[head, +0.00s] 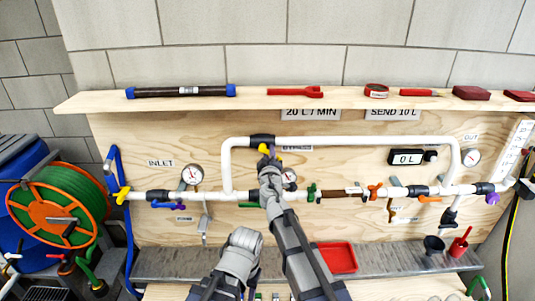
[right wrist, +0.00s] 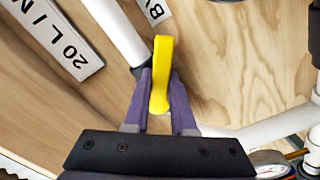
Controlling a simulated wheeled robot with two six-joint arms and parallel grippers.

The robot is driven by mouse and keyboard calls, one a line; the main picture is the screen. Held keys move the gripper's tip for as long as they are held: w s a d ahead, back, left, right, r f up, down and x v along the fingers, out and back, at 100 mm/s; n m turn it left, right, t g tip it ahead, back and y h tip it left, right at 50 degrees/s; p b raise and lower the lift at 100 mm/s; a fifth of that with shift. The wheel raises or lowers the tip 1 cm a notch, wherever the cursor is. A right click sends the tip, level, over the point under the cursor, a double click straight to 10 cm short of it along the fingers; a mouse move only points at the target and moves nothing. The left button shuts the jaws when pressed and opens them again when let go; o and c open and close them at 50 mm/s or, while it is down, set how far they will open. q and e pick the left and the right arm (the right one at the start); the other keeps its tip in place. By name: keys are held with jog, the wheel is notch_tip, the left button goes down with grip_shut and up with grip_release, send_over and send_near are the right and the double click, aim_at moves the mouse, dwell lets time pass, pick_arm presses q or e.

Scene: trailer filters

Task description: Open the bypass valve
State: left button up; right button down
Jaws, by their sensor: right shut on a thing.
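The bypass valve is a dark body (head: 262,141) in the upper white pipe loop, beside the BYPASS label (head: 298,148). Its yellow handle (right wrist: 162,70) fills the middle of the right wrist view, set at an angle to the white pipe (right wrist: 115,32) behind it. In the head view the handle (head: 263,148) is mostly hidden by my gripper. My right gripper (right wrist: 160,95) is shut on the yellow handle, one finger on each side. It also shows in the head view (head: 268,157), reaching up from below.
The lower white pipe carries several coloured valves and a gauge (head: 193,174). A wooden shelf (head: 250,103) with tools runs above. A red tray (head: 337,257) lies on the grey ledge below. A hose reel (head: 68,206) stands at the left.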

jog(key=n, duration=0.3)
jog(key=r+n, duration=0.1)
jog(key=shift+d+p, duration=0.25)
jog(key=shift+p, duration=0.15)
jog(key=shift+r+n+p, duration=0.15)
jog(key=shift+r+n, duration=0.05)
jog(key=shift+n, duration=0.6)
jog(key=shift+r+n+p, duration=0.15)
jog(key=shift+n, duration=0.65)
jog(key=c, duration=0.7)
grip_release()
jog(key=shift+c, duration=0.2)
jog(key=shift+s, duration=0.1)
jog(key=s, duration=0.7)
jog(key=shift+s, duration=0.3)
